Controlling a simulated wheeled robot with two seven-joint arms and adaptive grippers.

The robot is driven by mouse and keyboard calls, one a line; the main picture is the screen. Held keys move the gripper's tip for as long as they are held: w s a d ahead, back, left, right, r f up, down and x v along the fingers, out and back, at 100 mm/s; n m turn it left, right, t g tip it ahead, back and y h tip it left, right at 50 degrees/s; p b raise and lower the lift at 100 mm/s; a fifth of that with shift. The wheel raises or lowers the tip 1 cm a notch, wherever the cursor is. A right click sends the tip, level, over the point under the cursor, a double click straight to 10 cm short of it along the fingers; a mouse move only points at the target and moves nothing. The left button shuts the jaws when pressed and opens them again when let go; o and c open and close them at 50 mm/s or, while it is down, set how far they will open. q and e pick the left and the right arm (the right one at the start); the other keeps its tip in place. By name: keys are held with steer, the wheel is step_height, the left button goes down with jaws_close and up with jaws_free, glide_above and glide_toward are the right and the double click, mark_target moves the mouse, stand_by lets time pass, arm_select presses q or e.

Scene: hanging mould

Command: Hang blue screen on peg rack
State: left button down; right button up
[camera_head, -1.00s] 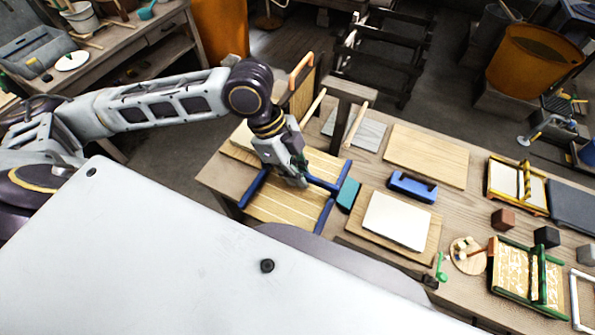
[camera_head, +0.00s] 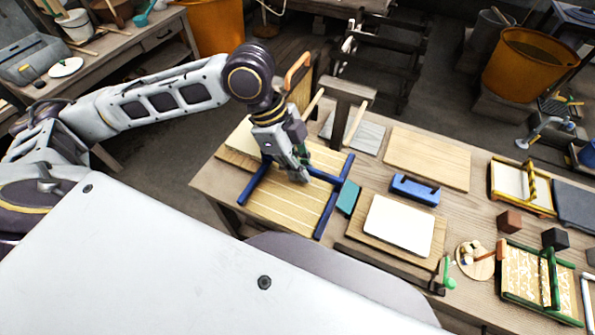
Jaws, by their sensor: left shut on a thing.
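The blue screen (camera_head: 272,206) is a pale slatted panel with blue side bars and a blue cross bar, at the table's left end. My left gripper (camera_head: 299,177) comes down over its middle and is shut on the blue cross bar; the fingertips partly hide the grip. The screen looks about level; I cannot tell whether it touches the table. The peg rack (camera_head: 346,95) is a dark post with a top beam and pale pegs, just behind my gripper. A framed piece with an orange handle (camera_head: 298,70) is at its left side. My right gripper is not in view.
A teal block (camera_head: 348,198) stands close to the screen's right bar. Further right are a blue holder (camera_head: 414,190), a white sheet on a board (camera_head: 398,224), a wooden board (camera_head: 428,157) and a yellow-framed screen (camera_head: 521,186). A green-framed screen (camera_head: 541,282) lies at the front right.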

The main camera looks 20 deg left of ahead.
arm_select(q)
steer(key=shift+w+f, duration=0.1)
steer(key=shift+w, duration=0.05)
steer(key=shift+w+b, duration=0.35)
steer(key=shift+w, duration=0.45)
steer(key=w+p, duration=0.1)
steer(key=w, duration=1.5)
steer(key=shift+d, duration=0.3)
stand_by(1.1)
steer(key=shift+f, duration=0.55)
stand_by(1.3)
steer(key=c, duration=1.5)
jaws_free()
steer(key=shift+o, duration=0.2)
